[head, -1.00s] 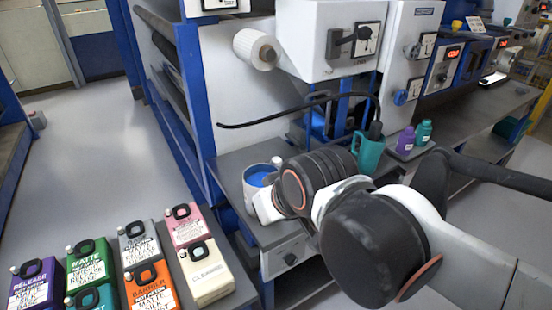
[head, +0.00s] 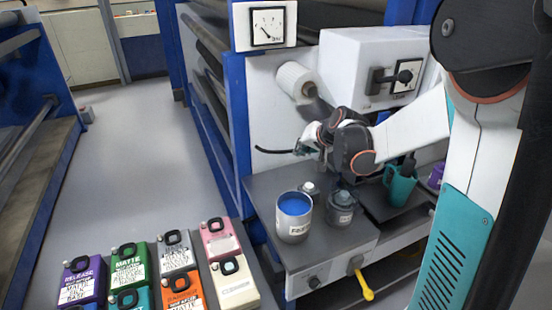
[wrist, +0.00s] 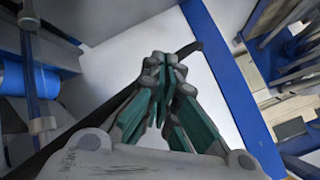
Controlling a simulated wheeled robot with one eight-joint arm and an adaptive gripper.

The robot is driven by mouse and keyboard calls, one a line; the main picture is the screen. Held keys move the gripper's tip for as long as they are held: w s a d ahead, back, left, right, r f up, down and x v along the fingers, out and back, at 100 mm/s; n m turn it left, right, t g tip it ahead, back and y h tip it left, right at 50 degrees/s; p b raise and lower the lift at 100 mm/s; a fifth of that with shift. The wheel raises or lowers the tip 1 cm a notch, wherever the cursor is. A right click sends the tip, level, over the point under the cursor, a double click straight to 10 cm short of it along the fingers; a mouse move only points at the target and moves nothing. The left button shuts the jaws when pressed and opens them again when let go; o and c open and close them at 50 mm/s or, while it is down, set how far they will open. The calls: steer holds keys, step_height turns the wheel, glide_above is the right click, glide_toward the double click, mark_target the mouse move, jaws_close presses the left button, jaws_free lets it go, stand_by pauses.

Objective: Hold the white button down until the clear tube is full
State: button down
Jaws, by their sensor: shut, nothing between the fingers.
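My gripper (head: 306,143) is shut and empty. It is up in front of the white machine panel, above the counter (head: 262,185). In the wrist view its teal-padded fingers (wrist: 165,68) meet at the tips against the pale panel, with a dark hose or bar passing behind them. I cannot make out the white button for certain. A small white round-topped thing (head: 308,187) stands on the counter beside the paint can, below my gripper. I cannot pick out the clear tube for certain in either view.
An open can of blue paint (head: 294,222) and a grey jar (head: 340,212) stand on the counter. A teal jug (head: 399,190) is at the right. A white roll (head: 294,80) juts out above my gripper. Labelled containers (head: 128,265) stand at lower left. The floor at left is clear.

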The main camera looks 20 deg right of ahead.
glide_above(312, 185)
step_height(312, 185, down, 4)
steer(key=shift+r+m+p, duration=0.15)
steer(key=shift+m+p, duration=0.15)
steer(key=shift+m, duration=0.1)
step_height(312, 185, down, 9)
steer(key=b, duration=0.6)
steer(key=shift+r, duration=0.1)
stand_by(1.1)
steer(key=shift+f+b, duration=0.4)
steer(key=shift+b, duration=0.1)
steer(key=shift+f+b, duration=0.4)
steer(key=shift+f, duration=0.05)
stand_by(0.6)
steer(key=shift+r, duration=0.1)
stand_by(2.3)
steer(key=shift+r+p, duration=0.6)
steer(key=shift+r, duration=0.2)
